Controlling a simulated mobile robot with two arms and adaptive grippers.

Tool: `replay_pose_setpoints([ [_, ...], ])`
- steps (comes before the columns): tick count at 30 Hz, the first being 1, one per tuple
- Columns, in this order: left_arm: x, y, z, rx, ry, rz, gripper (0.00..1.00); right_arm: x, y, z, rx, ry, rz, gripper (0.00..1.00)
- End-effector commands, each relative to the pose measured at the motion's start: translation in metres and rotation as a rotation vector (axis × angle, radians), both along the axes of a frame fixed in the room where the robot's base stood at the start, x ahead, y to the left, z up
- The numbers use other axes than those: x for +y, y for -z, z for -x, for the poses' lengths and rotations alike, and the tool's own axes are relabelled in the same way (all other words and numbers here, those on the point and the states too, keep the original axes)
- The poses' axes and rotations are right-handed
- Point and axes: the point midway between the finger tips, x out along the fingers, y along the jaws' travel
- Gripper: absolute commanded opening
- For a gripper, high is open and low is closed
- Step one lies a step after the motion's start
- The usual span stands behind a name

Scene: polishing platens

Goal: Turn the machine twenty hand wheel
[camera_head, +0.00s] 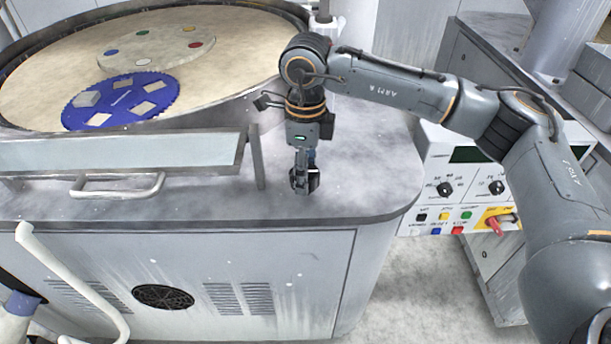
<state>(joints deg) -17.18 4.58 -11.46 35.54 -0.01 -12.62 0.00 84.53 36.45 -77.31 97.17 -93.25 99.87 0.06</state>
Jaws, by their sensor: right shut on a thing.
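My right gripper (303,184) points down at the front right of the grey machine top (370,185). Its fingers are shut on a small part there, which I take to be the hand wheel. I cannot read a machine number. My left gripper is out of view.
A round platen (215,88) with a blue toothed disc (125,98) lies at upper left. A splash guard with a white handle (118,185) stands at the front. A control box (465,185) with knobs and coloured buttons is at right. White tubing (75,278) curves at lower left.

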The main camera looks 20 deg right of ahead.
Motion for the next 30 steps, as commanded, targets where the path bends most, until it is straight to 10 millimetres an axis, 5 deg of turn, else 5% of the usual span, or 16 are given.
replay_pose_setpoints([
  [19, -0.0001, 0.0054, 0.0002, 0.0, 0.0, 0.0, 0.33, -0.0002, -0.0005, -0.0002, 0.0, -0.05, 0.0, 0.24],
  [20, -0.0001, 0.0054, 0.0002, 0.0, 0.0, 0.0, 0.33, -0.0002, -0.0005, -0.0002, 0.0, -0.05, 0.0, 0.59],
  [22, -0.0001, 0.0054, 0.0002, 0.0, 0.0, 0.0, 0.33, -0.0002, -0.0005, -0.0002, 0.0, -0.05, 0.0, 0.74],
  [30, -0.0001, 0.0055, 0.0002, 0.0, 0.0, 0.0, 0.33, -0.0002, -0.0002, -0.0003, 0.0, -0.049, 0.0, 0.78],
])
